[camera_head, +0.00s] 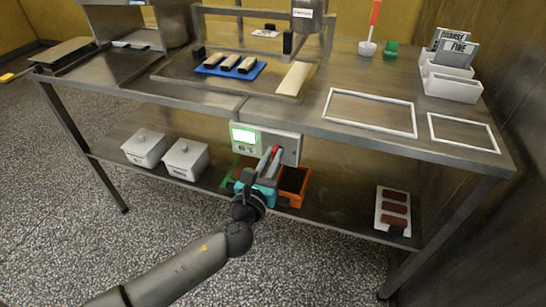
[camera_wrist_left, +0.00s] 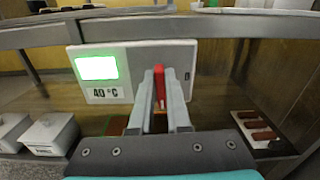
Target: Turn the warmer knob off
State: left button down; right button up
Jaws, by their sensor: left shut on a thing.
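The warmer control box (camera_head: 289,143) hangs under the front edge of the table. Its screen glows green, with a "40 °C" label below, clear in the left wrist view (camera_wrist_left: 110,92). The red warmer knob (camera_wrist_left: 159,82) is on the right part of the box face. It stands upright between the two grey fingers of my left gripper (camera_head: 271,156), which are shut on it. The fingers hide the sides of the knob and part of the box. My right gripper is not in view.
On the lower shelf are two white lidded tubs (camera_head: 186,158), an orange crate (camera_head: 293,183) close behind my gripper, and a white tray (camera_head: 380,222) with brown bars. The tabletop above holds a blue mat (camera_head: 258,71) with bars and white frames (camera_head: 368,93).

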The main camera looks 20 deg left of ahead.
pick_arm(q)
jog(key=shift+a+n, duration=0.1)
jog(key=shift+n, duration=1)
jog(key=shift+a+f+n+b, duration=0.2)
jog(key=shift+n+b, duration=0.2)
jog(key=shift+n, duration=2.15)
jog(key=shift+a+f+n+b, duration=0.25)
jog(key=shift+n+b, duration=0.2)
jog(key=shift+n, duration=2.15)
jog(key=shift+a+f+n+b, duration=0.2)
jog(key=shift+n+b, duration=0.2)
jog(key=shift+n, duration=2.15)
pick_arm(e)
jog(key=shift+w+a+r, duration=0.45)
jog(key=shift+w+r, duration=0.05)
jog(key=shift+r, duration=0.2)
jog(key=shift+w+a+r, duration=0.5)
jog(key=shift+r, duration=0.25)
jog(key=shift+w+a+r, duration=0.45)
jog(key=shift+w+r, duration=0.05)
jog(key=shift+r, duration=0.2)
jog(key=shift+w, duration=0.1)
pick_arm(q)
jog(key=c, duration=0.9)
grip_release()
jog(key=shift+d, duration=0.1)
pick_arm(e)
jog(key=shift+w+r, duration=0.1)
